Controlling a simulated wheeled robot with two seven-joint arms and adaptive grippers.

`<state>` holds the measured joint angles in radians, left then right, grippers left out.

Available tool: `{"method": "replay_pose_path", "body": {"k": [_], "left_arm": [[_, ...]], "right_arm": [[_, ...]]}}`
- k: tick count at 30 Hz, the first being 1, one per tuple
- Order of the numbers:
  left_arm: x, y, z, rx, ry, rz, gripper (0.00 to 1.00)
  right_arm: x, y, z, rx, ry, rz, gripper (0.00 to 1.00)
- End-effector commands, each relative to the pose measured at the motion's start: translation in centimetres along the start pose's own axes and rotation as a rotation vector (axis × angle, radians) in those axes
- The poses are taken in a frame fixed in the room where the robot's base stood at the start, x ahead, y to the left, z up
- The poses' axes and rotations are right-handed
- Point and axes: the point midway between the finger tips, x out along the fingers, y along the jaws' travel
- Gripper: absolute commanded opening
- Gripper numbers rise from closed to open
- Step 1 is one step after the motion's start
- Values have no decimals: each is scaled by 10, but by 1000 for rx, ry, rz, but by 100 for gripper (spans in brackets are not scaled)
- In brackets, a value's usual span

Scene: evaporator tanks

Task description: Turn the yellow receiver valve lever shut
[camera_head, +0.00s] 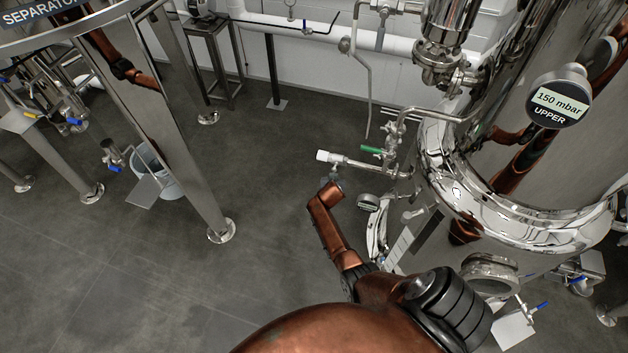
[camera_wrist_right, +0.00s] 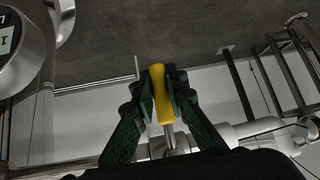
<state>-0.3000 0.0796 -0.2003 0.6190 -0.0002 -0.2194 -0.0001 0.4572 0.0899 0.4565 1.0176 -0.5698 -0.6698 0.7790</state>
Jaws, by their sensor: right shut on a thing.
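The yellow receiver valve lever (camera_wrist_right: 159,98) stands near the middle of the right wrist view, with its metal stem below it. My right gripper (camera_wrist_right: 162,74) has its dark green fingers closed on both sides of the lever, touching it. In the head view my copper right arm reaches toward the pipework beside the steel tank (camera_head: 540,215). My left gripper is not in view.
A round gauge reading 150 mbar (camera_head: 559,97) is on the tank at the right. Separator legs and a grey bucket (camera_head: 160,172) stand at the left. The dark floor between is clear.

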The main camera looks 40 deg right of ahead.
Motion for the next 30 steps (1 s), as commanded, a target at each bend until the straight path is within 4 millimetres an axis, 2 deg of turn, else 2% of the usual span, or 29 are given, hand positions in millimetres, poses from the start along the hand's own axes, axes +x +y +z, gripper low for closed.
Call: {"method": "replay_pose_path", "body": {"k": [1,6,17,18,25,30], "left_arm": [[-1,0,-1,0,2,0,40],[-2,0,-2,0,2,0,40],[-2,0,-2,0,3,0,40],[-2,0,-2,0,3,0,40],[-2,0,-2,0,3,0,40],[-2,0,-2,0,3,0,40]], "right_arm": [[0,11,-1,-3,-2,18,0],[1,24,-1,-8,-8,43,0],[1,27,1,-10,-11,50,0],[1,27,1,-10,-11,50,13],[1,23,1,-11,-11,46,29],[1,20,1,-12,-10,41,30]]}}
